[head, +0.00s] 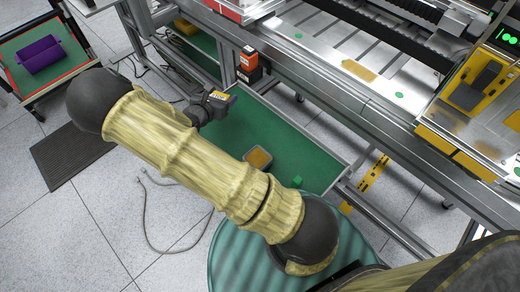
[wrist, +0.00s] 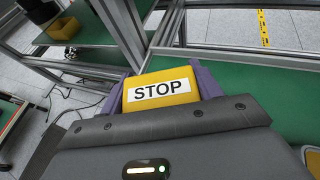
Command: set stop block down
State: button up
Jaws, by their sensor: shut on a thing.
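The stop block is a yellow block with a white label reading STOP. In the wrist view the stop block (wrist: 160,88) sits between the two purple fingertips of my gripper (wrist: 163,82), which is shut on it. In the head view my gripper (head: 222,99) reaches past the left edge of the green lower shelf (head: 225,135), and only a small yellow part of the block (head: 219,97) shows. The block appears held up, with aluminium framing just beyond it. I cannot tell its exact height above the shelf.
An orange-and-black box (head: 248,66) is mounted near the frame post. A small tray (head: 258,158) and a green cube (head: 298,180) sit on the green shelf. A cable (head: 150,225) lies on the floor.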

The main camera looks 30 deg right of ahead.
jog(key=shift+r, duration=0.1)
jog(key=b, duration=0.1)
send_over(225, 120)
jog(key=shift+f, duration=3.15)
jog(key=shift+f+b, duration=0.35)
jog(key=shift+f, duration=1.55)
jog(key=shift+f, duration=0.15)
jog(key=o, duration=1.1)
